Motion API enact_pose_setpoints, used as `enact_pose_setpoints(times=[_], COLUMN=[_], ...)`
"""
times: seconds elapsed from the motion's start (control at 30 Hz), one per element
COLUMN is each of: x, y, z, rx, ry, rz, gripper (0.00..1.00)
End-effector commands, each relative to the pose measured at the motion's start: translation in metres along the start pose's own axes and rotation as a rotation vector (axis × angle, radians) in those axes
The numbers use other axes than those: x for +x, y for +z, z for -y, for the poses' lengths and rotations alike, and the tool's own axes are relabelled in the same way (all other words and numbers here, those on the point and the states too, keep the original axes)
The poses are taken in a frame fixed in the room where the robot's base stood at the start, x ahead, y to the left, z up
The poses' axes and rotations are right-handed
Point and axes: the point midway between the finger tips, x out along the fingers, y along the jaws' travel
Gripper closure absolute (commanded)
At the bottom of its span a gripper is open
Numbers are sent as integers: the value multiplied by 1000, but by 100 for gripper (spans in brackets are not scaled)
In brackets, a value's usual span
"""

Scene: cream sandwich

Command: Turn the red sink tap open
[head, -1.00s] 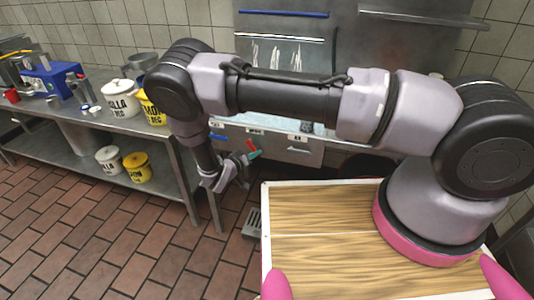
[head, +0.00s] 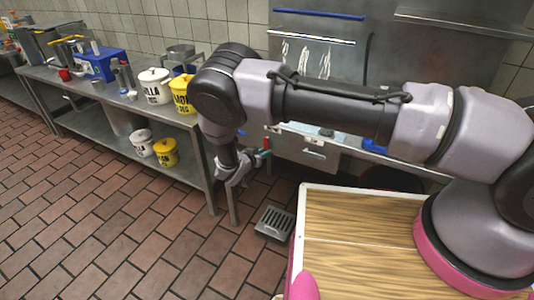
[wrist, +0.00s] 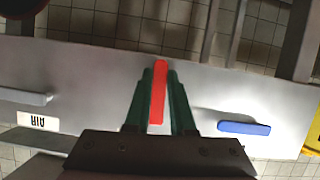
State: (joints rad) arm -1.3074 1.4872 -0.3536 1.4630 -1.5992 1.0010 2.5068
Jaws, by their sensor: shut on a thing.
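The red tap (wrist: 158,95) is a slim red lever on a grey metal panel in the wrist view. My gripper (wrist: 160,76) has its two green fingers on either side of the lever, closed on it. The lever's end shows between and slightly beyond the fingertips. In the head view, my gripper (head: 264,156) is low in front of the panel, and the red lever (head: 266,143) shows as a small spot at its fingers. My arm hides part of the panel there.
A blue lever (wrist: 244,128) is right of the red one in the wrist view, and a grey lever (wrist: 22,96) with a label is at left. A metal table (head: 125,130) with white and yellow tubs stands left. A floor drain (head: 274,222) lies below.

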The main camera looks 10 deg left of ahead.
Motion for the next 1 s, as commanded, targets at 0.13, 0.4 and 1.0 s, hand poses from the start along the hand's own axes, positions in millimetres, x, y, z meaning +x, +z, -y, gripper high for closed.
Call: enact_pose_setpoints(times=[0.13,0.4,1.0], x=[-1,-1,-35], y=[1,1,0], z=[1,1,1], rx=[2,1,1], ry=[-3,-2,-4], rz=[1,1,0], gripper=[100,55,48])
